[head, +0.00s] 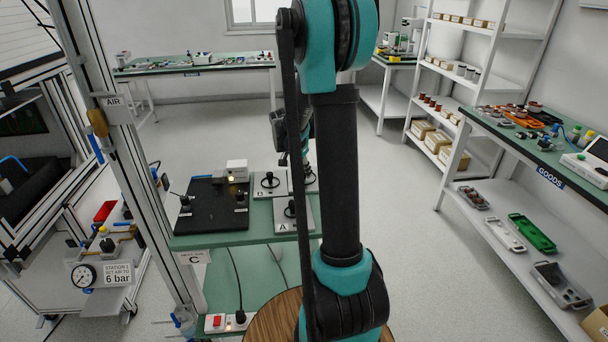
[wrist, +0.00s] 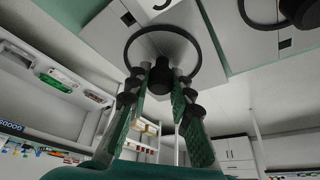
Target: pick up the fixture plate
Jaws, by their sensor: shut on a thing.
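A grey fixture plate (wrist: 205,22) with a dark ring and a black knob (wrist: 160,76) fills the upper middle of the wrist view. My gripper (wrist: 160,84) has its two green-padded fingers shut on this knob. The plate's letter is cut off at the top edge. In the head view, plate A (head: 283,226) and plate B (head: 260,192) lie on the green bench, each with a black handle. A third grey plate (head: 312,188) is partly hidden by my arm, which comes down there. I cannot tell whether the held plate touches the bench.
A black board (head: 215,221) with small devices lies left of the plates on the green bench (head: 195,241). A metal frame (head: 127,150) stands close on the left. Shelves (head: 475,86) and a goods bench (head: 500,133) line the right. Open floor (head: 400,210) lies between.

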